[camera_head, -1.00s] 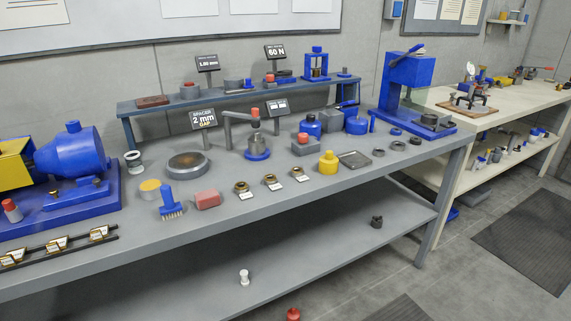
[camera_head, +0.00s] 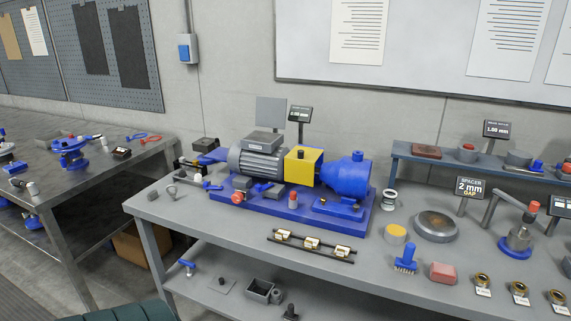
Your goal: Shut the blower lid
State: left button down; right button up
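A motor-driven machine stands on a blue baseplate (camera_head: 265,218) on the grey bench. It has a grey finned motor (camera_head: 258,160), a yellow box-shaped cover (camera_head: 303,167) and a rounded blue housing (camera_head: 349,177) with a short stub on top. A flat grey square panel (camera_head: 271,110) stands upright behind the motor; I cannot tell whether it is a lid or a sign. No part is clearly recognisable as a blower lid. Neither of my grippers is in view.
A rail with several brass pieces (camera_head: 312,245) lies in front of the machine. A round grey dish (camera_head: 435,226), a blue brush (camera_head: 406,259) and a red block (camera_head: 443,272) are to its right. A metal table (camera_head: 75,190) stands left, across a floor gap.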

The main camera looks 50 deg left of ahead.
aim_at(270, 112)
jog(key=u, duration=1.8)
